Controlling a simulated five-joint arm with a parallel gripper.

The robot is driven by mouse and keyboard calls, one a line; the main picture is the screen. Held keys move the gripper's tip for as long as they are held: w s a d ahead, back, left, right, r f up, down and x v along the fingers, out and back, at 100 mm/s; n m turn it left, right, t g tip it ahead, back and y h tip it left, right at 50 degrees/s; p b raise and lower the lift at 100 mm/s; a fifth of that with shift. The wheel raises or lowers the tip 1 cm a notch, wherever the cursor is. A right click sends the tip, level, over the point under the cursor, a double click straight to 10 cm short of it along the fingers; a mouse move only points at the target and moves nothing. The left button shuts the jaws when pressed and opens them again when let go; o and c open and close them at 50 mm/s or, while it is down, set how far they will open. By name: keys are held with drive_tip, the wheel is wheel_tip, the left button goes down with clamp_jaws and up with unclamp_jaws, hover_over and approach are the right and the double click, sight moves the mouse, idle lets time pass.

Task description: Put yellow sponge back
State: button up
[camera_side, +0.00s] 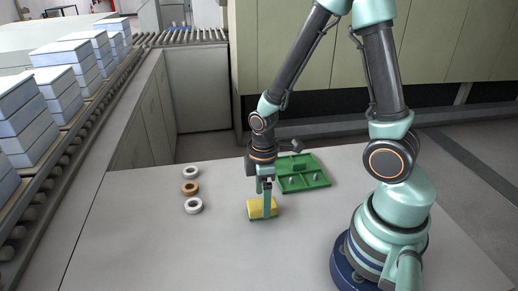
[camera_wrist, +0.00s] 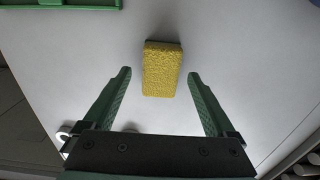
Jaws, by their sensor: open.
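The yellow sponge (camera_side: 256,208) lies on the pale worktop, and it also shows in the wrist view (camera_wrist: 161,70). My gripper (camera_side: 266,203) points down just over the sponge in the side view and covers part of it. In the wrist view my gripper (camera_wrist: 160,74) is open, with one finger on each side of the sponge and clear gaps between fingers and sponge. The gripper is empty.
A green tray (camera_side: 305,184) with small items in it sits behind and right of the sponge. Two white rings (camera_side: 193,206) and an orange-brown ring (camera_side: 190,188) lie to the left. A roller conveyor with stacked blocks (camera_side: 56,90) runs along the left. The front worktop is clear.

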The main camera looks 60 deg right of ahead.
wheel_tip(320, 180, up, 10)
wheel_tip(320, 180, up, 12)
drive_tip(key=m+t, duration=0.6)
drive_tip(key=m, duration=0.3)
hover_over(260, 207)
